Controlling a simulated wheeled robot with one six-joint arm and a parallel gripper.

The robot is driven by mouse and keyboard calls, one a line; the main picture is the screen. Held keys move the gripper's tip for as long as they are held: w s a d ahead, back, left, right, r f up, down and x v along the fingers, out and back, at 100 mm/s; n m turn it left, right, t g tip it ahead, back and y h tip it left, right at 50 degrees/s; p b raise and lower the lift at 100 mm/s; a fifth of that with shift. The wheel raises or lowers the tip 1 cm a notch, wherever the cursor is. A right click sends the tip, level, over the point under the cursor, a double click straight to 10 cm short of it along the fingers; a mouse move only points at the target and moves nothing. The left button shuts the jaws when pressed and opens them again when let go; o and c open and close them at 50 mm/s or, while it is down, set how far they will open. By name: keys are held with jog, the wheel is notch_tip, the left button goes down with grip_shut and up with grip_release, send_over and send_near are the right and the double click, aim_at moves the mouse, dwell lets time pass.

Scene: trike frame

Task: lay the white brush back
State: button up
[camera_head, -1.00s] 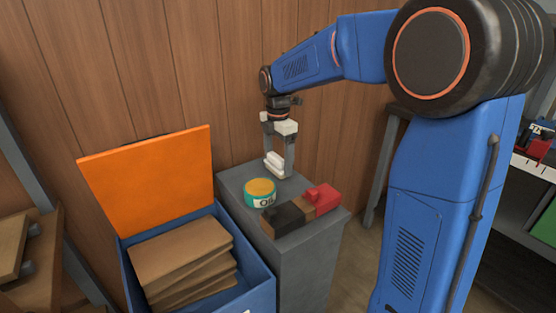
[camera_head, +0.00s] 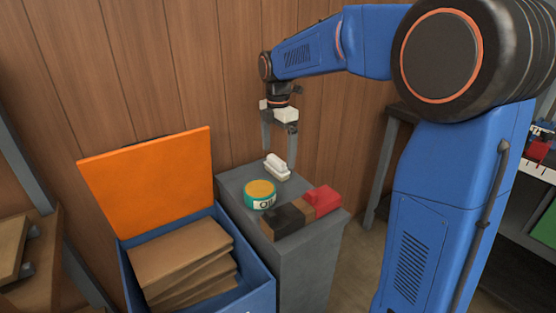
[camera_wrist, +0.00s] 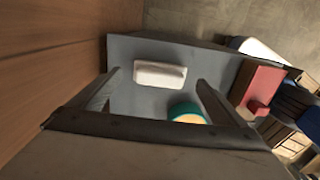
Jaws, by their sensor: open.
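The white brush (camera_head: 277,167) lies on the grey cabinet top (camera_head: 232,181), at the back near the wooden wall. It also shows in the wrist view (camera_wrist: 160,74), beyond and between my fingers and apart from them. My gripper (camera_head: 280,153) is open and empty just above the brush, with its fingers pointing down. In the wrist view my gripper (camera_wrist: 155,85) has its two fingers spread wide.
A teal tin with a yellow top (camera_head: 260,194) stands just in front of the brush. A black, brown and red block-like item (camera_head: 300,212) lies at the front right. A blue bin (camera_head: 262,275) with an orange lid (camera_head: 150,180) stands left, holding brown boards (camera_head: 180,250).

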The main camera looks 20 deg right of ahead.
aim_at(278, 158)
notch_tip(278, 158, up, 8)
jog(key=s+d+f+m+t, duration=0.1)
jog(key=s+m, duration=0.2)
jog(key=s, duration=0.3)
jog(key=s+d+f+m, duration=0.1)
jog(key=s+d+m, duration=0.1)
jog(key=s+m, duration=0.2)
jog(key=s+d+f+m+t, duration=0.1)
jog(key=s+m, duration=0.3)
jog(key=s, duration=0.5)
jog(key=shift+d+t, duration=0.3)
jog(key=shift+d, duration=0.05)
jog(key=s+d+f+m+t, duration=0.2)
jog(key=s+f+m, duration=0.8)
jog(key=s, duration=0.4)
jog(key=shift+s+m, duration=0.25)
jog(key=shift+m, duration=0.05)
